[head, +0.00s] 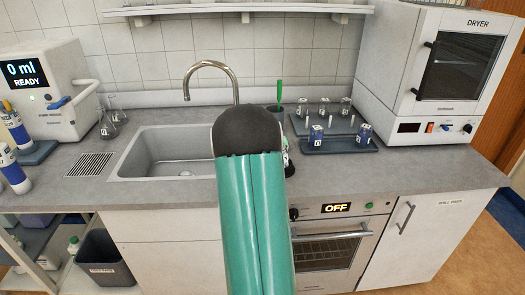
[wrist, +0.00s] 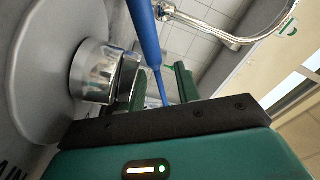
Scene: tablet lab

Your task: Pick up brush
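A thin green handle (head: 280,90), perhaps a brush, stands upright in a dark cup (head: 275,109) behind my arm, right of the sink. Its lower end is hidden. In the wrist view a slim blue rod (wrist: 145,35) narrows towards the space between my green fingers; I cannot tell whether it is a brush. My gripper (wrist: 157,83) is open, its two fingers apart on either side of the rod's thin end. I cannot tell whether they touch it. In the head view my arm hides most of the gripper.
The sink (head: 165,155) and tap (head: 210,68) lie left of my arm. A dark tray (head: 345,146) with bottles is at the right, before the dryer (head: 432,65). A grey disc with a metal knob (wrist: 95,70) is close to my left finger. The front right counter is clear.

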